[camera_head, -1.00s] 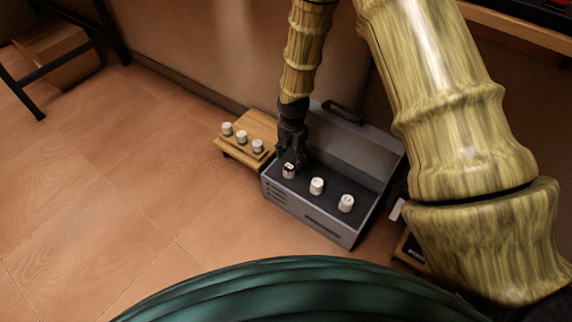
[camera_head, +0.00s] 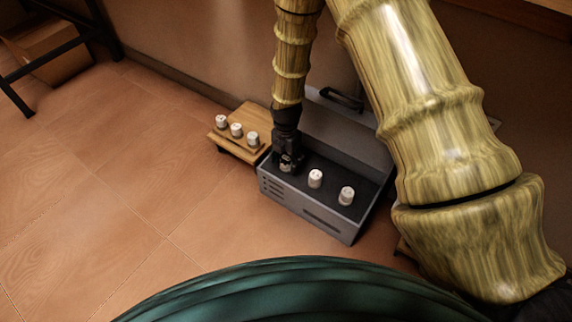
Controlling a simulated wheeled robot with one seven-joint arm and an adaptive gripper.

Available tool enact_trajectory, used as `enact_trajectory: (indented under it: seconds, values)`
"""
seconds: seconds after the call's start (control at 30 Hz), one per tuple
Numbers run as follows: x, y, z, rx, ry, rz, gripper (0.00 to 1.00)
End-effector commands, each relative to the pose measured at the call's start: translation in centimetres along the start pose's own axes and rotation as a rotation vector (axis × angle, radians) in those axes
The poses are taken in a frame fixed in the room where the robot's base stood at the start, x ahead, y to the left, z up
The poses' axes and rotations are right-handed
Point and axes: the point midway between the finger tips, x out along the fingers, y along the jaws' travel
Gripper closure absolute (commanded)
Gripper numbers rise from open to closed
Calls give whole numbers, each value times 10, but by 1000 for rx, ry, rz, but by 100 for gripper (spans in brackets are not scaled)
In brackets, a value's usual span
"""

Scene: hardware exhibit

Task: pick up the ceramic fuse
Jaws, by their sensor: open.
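Small white ceramic pieces stand in two groups. In the open grey case, two white pieces, one in the middle (camera_head: 315,178) and one to the right (camera_head: 346,195), stand upright on the dark inner surface. A third piece (camera_head: 286,167) at the case's left end is mostly hidden by my gripper. My gripper (camera_head: 289,160) points down with its fingers around or right beside that third piece; contact cannot be made out. The grey case (camera_head: 300,206) has its lid raised at the back. Which piece is the ceramic fuse cannot be told by marking.
A small wooden stand (camera_head: 229,144) holds three similar white pieces (camera_head: 236,130), left of the case and close to it. A wall rises behind both. A cardboard box (camera_head: 50,55) and dark metal legs are at the upper left. The tiled floor in front is clear.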

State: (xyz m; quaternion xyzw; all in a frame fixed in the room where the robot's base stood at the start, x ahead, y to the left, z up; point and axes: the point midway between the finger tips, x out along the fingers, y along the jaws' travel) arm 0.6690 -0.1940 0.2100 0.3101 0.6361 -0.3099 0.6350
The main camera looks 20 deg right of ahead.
Motion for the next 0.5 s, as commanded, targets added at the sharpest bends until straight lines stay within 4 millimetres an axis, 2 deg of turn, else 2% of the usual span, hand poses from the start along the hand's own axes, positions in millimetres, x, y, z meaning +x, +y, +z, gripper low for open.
enact_trajectory:
  seconds: [0.27, 0.5]
  values:
    - [1, 0, 0, 1, -1, 0, 40]
    - [1, 0, 1, 1, -1, 0, 84]
